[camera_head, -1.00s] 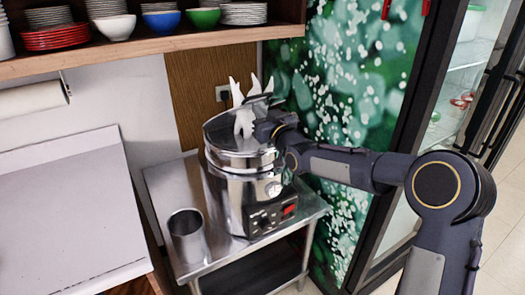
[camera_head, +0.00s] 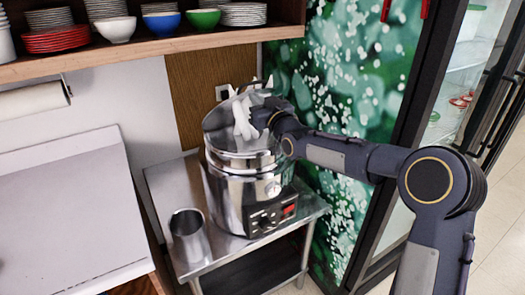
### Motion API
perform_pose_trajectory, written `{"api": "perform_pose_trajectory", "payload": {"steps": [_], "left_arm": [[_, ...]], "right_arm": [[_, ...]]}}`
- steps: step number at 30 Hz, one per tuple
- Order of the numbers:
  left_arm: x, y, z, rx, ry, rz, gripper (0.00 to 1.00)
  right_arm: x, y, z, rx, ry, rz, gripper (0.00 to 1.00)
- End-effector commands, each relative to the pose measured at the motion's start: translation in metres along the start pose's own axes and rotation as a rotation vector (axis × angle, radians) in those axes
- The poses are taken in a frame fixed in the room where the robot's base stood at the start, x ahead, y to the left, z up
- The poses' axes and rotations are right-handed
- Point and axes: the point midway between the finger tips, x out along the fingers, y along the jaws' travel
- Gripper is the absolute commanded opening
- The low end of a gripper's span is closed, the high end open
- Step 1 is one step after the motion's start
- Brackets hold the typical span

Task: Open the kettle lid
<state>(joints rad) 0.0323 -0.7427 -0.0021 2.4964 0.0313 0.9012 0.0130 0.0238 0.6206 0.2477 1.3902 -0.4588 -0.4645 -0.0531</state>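The kettle (camera_head: 228,190) is a large shiny steel pot with a control panel on its front, standing on a small steel table. Its lid (camera_head: 217,118) is on top and looks tilted up toward the back, though my gripper covers much of it. My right gripper (camera_head: 243,112), with white fingers, is over the top of the kettle, against or very close to the lid. Its arm comes in from the right. I cannot tell whether the fingers are shut on a lid handle. My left gripper is not in view.
An empty steel cylinder (camera_head: 188,237) stands on the steel table (camera_head: 160,184) left of the kettle. A shelf (camera_head: 150,45) with bowls and plates hangs above left. A pale counter (camera_head: 65,215) is at left. A glass-door cabinet (camera_head: 450,105) stands at right.

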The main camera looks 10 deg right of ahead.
Motion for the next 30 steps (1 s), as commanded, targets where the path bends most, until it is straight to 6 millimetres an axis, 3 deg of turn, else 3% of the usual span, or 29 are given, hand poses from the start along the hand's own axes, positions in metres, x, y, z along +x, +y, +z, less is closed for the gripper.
{"api": "perform_pose_trajectory", "payload": {"steps": [16,30], "left_arm": [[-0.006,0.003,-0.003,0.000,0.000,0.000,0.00],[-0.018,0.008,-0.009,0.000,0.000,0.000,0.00]], "right_arm": [[0.010,-0.001,-0.007,0.000,0.001,0.000,0.00],[0.031,0.000,-0.017,0.000,0.000,0.000,0.00]]}}
